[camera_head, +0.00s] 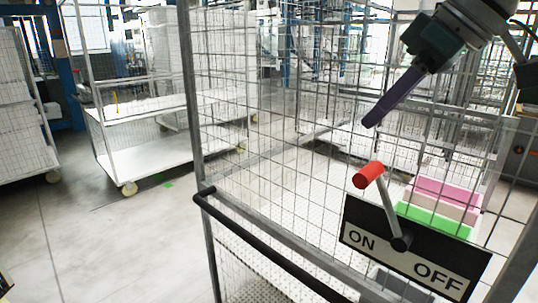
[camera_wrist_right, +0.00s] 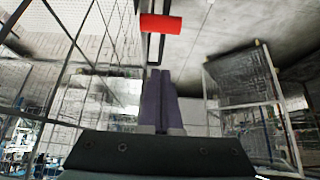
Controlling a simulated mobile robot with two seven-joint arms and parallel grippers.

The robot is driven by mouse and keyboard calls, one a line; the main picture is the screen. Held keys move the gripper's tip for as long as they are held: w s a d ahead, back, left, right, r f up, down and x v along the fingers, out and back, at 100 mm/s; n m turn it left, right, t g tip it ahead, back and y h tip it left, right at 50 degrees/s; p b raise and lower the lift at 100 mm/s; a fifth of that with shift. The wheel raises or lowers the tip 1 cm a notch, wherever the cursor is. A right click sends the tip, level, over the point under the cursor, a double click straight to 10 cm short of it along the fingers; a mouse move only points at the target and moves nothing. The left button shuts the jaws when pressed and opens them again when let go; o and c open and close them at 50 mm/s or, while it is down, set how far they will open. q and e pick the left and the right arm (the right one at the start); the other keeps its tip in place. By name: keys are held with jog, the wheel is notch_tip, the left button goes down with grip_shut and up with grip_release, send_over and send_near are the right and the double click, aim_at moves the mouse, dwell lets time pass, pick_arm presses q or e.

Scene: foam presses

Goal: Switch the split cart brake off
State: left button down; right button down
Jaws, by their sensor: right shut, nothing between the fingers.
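The split cart (camera_head: 196,110) is a grey wire-mesh cart with a black handle bar (camera_head: 262,250). On its near side is a black and white brake plate (camera_head: 365,222) marked ON at left and OFF at right. The brake lever (camera_head: 385,203) pivots on the plate and leans up and left, on the ON side. Its red knob (camera_head: 368,174) is at the top; the knob also shows in the right wrist view (camera_wrist_right: 161,24). My right gripper (camera_head: 371,122) is shut and empty, above the knob and apart from it. Its purple fingers show together in the right wrist view (camera_wrist_right: 159,78). My left gripper is out of view.
Pink and green foam blocks (camera_head: 440,205) lie inside the cart behind the plate. A white shelf cart (camera_head: 160,118) stands at the back left, with another mesh cart (camera_head: 22,110) at the far left. The floor (camera_head: 110,240) at left is clear.

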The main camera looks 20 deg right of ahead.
jog(key=p+x, duration=0.3)
jog(key=x, duration=0.7)
jog(key=shift+s+d+r+p, duration=0.1)
jog(key=shift+s+d+p, duration=0.25)
jog(key=shift+s, duration=0.3)
jog(key=shift+s+d+r+p, duration=0.1)
jog(key=shift+s+d+p, duration=0.1)
jog(key=shift+s+p, duration=0.4)
jog(key=shift+s+d+p, duration=0.3)
jog(key=shift+s, duration=0.35)
